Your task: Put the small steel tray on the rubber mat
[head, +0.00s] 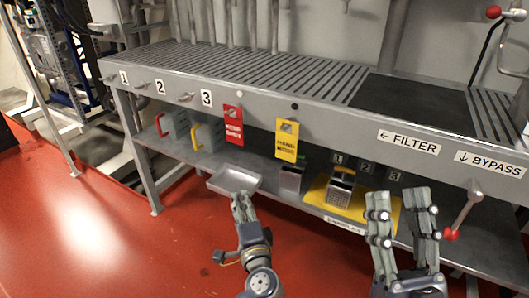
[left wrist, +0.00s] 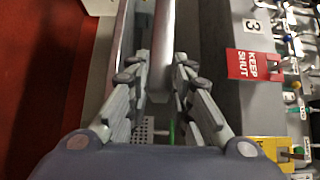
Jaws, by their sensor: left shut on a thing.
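The small steel tray (head: 234,179) is a shallow grey tray in front of the bench's lower shelf, about level with it in the head view. My left gripper (head: 241,200) is shut on its near edge. In the left wrist view the tray's wall (left wrist: 163,45) runs between the fingers of my left gripper (left wrist: 156,78). I cannot tell whether the tray touches the shelf. The rubber mat (head: 415,103) is a flat black sheet on the slatted bench top, at the right, with nothing on it. My right gripper (head: 401,205) is open and empty before the shelf's right part.
The bench front carries a red tag (head: 233,125), a yellow tag (head: 288,140) and a red-knobbed lever (head: 462,212). A metal box (head: 341,187) stands on a yellow sheet (head: 316,190) on the lower shelf. Posts rise behind the slatted top (head: 240,65).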

